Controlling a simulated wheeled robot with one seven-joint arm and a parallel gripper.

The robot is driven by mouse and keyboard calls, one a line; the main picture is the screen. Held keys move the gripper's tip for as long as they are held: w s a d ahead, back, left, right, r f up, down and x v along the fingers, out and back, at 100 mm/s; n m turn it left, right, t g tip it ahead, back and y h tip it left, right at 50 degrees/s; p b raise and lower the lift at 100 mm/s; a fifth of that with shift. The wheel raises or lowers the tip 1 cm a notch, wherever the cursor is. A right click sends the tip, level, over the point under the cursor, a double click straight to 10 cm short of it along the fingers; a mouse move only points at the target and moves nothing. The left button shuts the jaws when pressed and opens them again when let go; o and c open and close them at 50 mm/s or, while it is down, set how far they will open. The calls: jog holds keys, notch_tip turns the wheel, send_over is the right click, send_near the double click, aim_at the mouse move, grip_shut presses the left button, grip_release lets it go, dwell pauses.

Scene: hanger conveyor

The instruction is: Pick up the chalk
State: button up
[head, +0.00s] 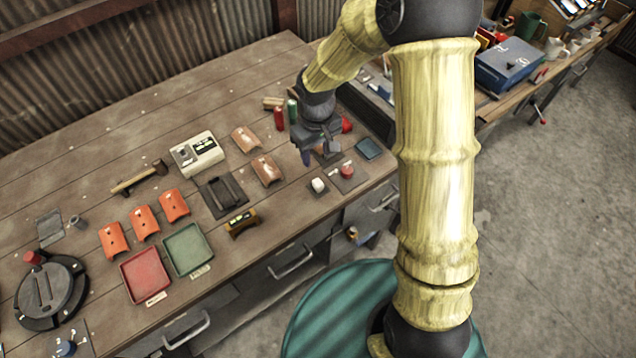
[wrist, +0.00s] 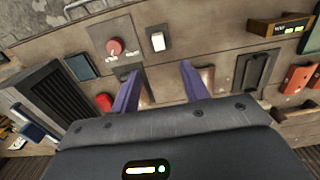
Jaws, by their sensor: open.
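The white chalk (head: 318,185) is a small pale block on a small dark square pad (head: 313,193) near the front edge of the workbench. In the wrist view the chalk (wrist: 158,41) shows whole, beyond the fingertips and roughly in line with the gap between them. My gripper (head: 319,154) is above the bench, behind the chalk as the head view shows it. Its two purple fingers (wrist: 159,76) are apart in the wrist view, with nothing between them.

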jog(key=p, duration=0.1)
send_over(318, 182)
jog(key=f, duration=0.8)
jog(key=shift+a, duration=0.2)
jog(key=shift+d+f+p, duration=0.1)
jog(key=shift+f+p, duration=0.45)
jog(key=shift+p, duration=0.15)
jog(key=shift+d+f+p, duration=0.1)
jog(key=shift+f+p, duration=0.55)
jog(key=shift+f, duration=1.35)
grip_shut()
